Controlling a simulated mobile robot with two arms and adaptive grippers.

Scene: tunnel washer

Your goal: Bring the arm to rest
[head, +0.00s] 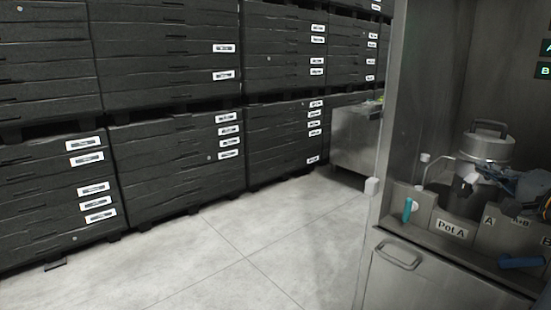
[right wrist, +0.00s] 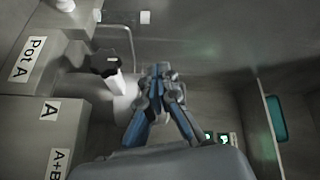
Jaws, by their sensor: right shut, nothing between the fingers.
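My right gripper (head: 505,172) is at the right edge of the head view, in front of the steel wash cabinet and beside a lidded steel pot (head: 486,146). In the right wrist view my right gripper (right wrist: 156,72) has its blue-sided fingers together, with nothing between them. A black knob (right wrist: 107,64) on a pale stem shows just left of the fingertips. My left gripper is in neither view.
The steel cabinet (head: 405,262) carries labels "Pot A" (head: 452,229) and "A". A teal-handled item (head: 408,209) stands at its front edge. Stacked black crates (head: 175,150) line the back left. A steel cart (head: 355,142) stands behind. The grey floor (head: 235,250) is clear.

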